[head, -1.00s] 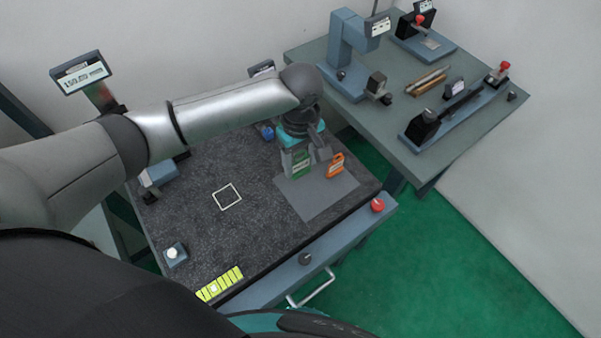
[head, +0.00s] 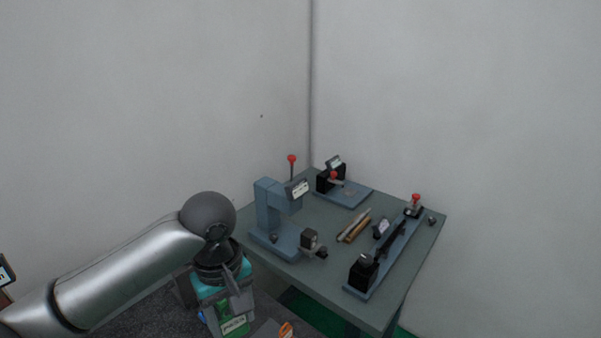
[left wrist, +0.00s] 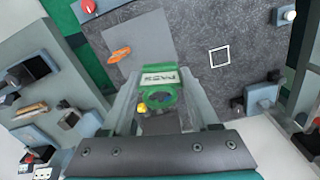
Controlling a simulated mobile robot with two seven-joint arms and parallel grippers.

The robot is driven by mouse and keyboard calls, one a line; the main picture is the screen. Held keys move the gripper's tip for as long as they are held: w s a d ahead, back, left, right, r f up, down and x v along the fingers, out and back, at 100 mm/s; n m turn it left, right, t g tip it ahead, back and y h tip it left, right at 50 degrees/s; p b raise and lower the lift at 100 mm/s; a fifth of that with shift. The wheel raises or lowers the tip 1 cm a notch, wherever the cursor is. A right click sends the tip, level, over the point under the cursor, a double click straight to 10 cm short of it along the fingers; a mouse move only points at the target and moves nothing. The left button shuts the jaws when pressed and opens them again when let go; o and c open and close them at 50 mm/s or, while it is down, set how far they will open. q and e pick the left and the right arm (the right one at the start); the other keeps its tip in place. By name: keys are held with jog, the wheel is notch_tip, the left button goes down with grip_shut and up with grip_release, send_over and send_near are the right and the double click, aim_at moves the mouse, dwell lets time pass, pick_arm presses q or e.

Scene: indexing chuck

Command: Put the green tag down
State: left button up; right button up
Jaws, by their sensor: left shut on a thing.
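The green tag (left wrist: 160,88) carries a white label reading PASS and sits between the fingers of my left gripper (left wrist: 158,100) in the left wrist view. My left gripper is shut on it. In the head view the tag (head: 233,321) shows below my left gripper (head: 228,308), near the bottom edge. An orange tag (left wrist: 119,55) lies on the grey mat (left wrist: 145,35), beside the green tag and apart from it. It is cut off at the bottom of the head view (head: 286,330). My right gripper is in neither view.
A side table (head: 400,265) holds a blue press-like stand (head: 268,205), a small gauge, rods and a long fixture (head: 385,255). The dark speckled worktop (left wrist: 195,40) has a white square outline (left wrist: 219,57) with clear surface around it. A red knob (left wrist: 88,6) stands at its edge.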

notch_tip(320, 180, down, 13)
jog(key=b, duration=1.2)
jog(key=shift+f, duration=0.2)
pick_arm(q)
jog(key=s+a+f+m+b, duration=0.1)
jog(key=s+a+f+m, duration=0.2)
jog(key=s+f+m, duration=0.2)
jog(key=shift+a+f+m, duration=0.25)
jog(key=shift+f+m, duration=0.45)
jog(key=shift+m, duration=0.7)
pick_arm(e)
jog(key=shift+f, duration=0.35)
